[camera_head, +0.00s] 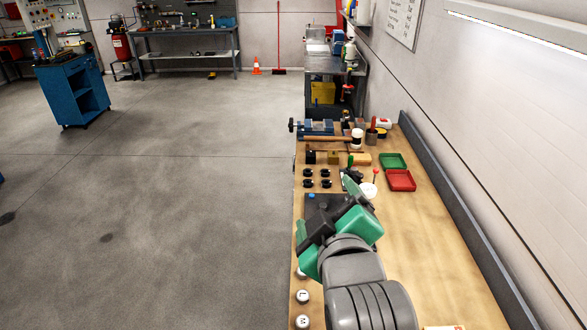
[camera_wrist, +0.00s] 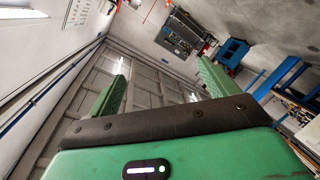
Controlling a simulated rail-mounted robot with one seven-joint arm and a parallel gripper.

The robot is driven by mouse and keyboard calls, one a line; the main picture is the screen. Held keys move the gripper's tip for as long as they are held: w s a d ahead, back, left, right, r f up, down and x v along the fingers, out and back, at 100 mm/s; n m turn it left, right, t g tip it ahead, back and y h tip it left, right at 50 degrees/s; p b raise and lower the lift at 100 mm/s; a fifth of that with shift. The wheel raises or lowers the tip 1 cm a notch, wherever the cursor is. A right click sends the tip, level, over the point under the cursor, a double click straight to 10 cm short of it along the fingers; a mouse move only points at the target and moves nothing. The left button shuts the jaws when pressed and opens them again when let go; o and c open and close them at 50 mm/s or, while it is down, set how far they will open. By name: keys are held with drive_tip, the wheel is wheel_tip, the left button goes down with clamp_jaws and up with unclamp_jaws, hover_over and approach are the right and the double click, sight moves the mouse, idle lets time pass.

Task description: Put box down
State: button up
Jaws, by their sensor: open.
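My gripper (camera_wrist: 163,64) shows in the wrist view with its two green fingers spread apart and nothing between them. In the head view my gripper (camera_head: 338,218) is over the wooden workbench (camera_head: 430,250), beside a dark flat plate (camera_head: 318,203); part of the plate is hidden behind it. No box is in my gripper. A shallow green open box (camera_head: 392,160) and a shallow red open box (camera_head: 401,181) rest on the bench, further back and to the right. I cannot tell which thing is the task's box.
A blue vise (camera_head: 318,128) and several small tools stand at the bench's far end. Several black round pieces (camera_head: 308,172) sit near its left edge, with white lettered knobs (camera_head: 302,296) nearer. A wall (camera_head: 500,130) bounds the right. The bench's right half is mostly clear.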

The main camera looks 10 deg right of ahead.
drive_tip(key=s+a+r+m+t, duration=0.4)
drive_tip(key=s+a+r, duration=0.2)
drive_tip(key=s+r, duration=0.2)
drive_tip(key=s+a+r+m+t+y, duration=0.1)
drive_tip(key=s+a+r+m+t, duration=0.3)
drive_tip(key=s+r, duration=0.4)
wheel_tip(320, 180, up, 4)
drive_tip(key=shift+a+f+t, duration=0.1)
drive_tip(key=shift+a+t, duration=0.6)
drive_tip(key=shift+a, duration=0.55)
drive_tip(key=shift+s, duration=0.1)
wheel_tip(320, 180, up, 18)
drive_tip(key=p, duration=1.8)
drive_tip(key=shift+r+y, duration=0.25)
drive_tip(key=shift+y, duration=0.15)
drive_tip(key=shift+o, duration=0.4)
drive_tip(key=shift+a, duration=0.1)
